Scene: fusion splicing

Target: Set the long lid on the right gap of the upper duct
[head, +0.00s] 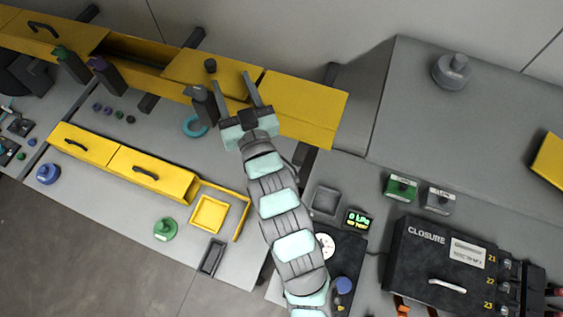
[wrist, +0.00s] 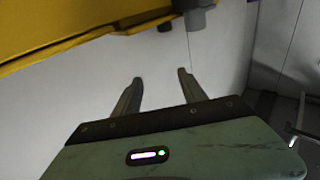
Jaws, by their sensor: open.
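The upper duct (head: 128,62) is a long yellow channel along the back in the head view. Its left part has a cover with a black handle (head: 42,27), and an open dark stretch shows right of that. A yellow lid with a dark knob (head: 228,76) lies on the duct right of the open stretch. A plain yellow section (head: 305,98) continues to the right end. My gripper (head: 231,80) is open over the front of the knobbed lid, fingers apart and empty. In the wrist view the fingers (wrist: 158,80) also stand apart, near a yellow edge (wrist: 60,45) and grey knob-like part (wrist: 195,17).
Two lower yellow lids with handles (head: 85,146) (head: 150,173) lie in front. Dark upright blocks (head: 72,66) (head: 108,76) (head: 202,106) stand along the duct's front. A yellow tray (head: 209,214) and the black closure box (head: 440,265) are farther right.

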